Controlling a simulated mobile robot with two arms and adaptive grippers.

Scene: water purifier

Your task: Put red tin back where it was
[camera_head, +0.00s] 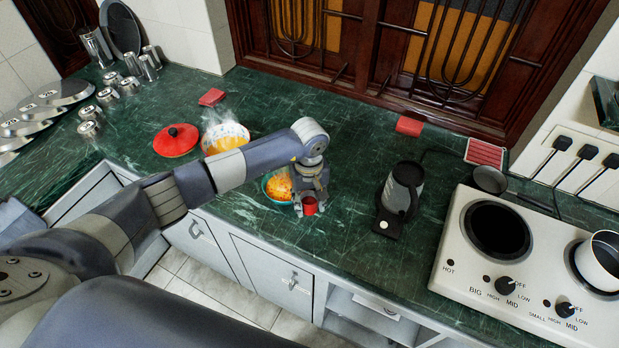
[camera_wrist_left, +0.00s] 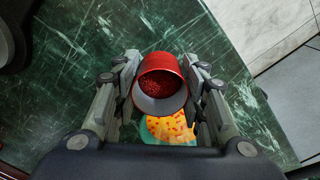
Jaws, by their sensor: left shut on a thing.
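The red tin (camera_head: 310,206) is at the end of my left gripper (camera_head: 311,197), over the green counter near its front edge. In the left wrist view the red tin (camera_wrist_left: 161,82) sits between the two fingers of my left gripper (camera_wrist_left: 160,85), which is shut on it. Its open mouth shows red grains inside. A teal bowl of yellow-orange food (camera_head: 279,186) is just left of the tin; it also shows below the tin in the wrist view (camera_wrist_left: 168,128). My right gripper is not in view.
A black and grey kettle (camera_head: 404,188) stands to the right, then a white stove (camera_head: 500,260) with a pot (camera_head: 600,258). Counter between tin and kettle is clear.

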